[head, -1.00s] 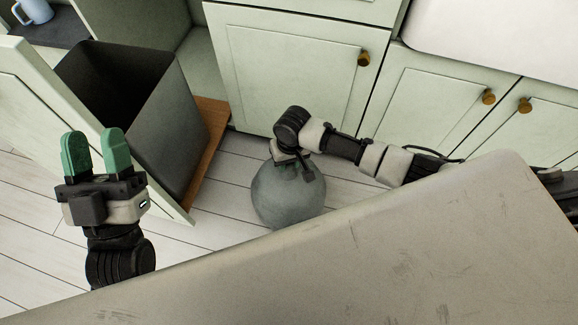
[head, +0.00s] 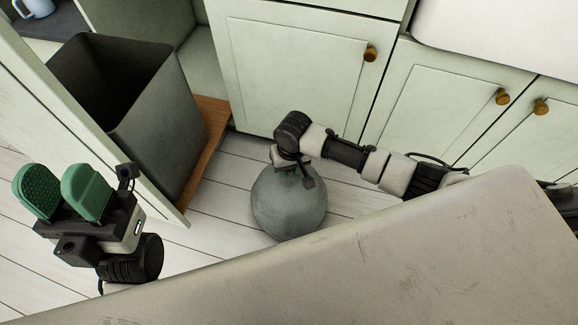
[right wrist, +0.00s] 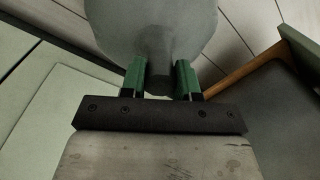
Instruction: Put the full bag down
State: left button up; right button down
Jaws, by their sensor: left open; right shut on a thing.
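The full bag (head: 289,206) is a round grey bundle low at the floor, in front of the cabinets in the head view. My right gripper (head: 293,172) is over its top and shut on its neck. In the right wrist view the bag (right wrist: 155,28) hangs between the green fingers of my right gripper (right wrist: 160,82). Whether the bag's underside touches the floor cannot be told. My left gripper (head: 62,190) is open and empty at the left, away from the bag.
An empty-looking dark bin (head: 165,125) stands on a wooden pull-out board (head: 214,115) behind an open cabinet door (head: 120,150). Closed green cabinets (head: 300,75) stand behind the bag. Pale plank floor (head: 215,220) is clear left of the bag.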

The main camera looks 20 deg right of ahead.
jog(key=c, duration=0.8)
grip_release()
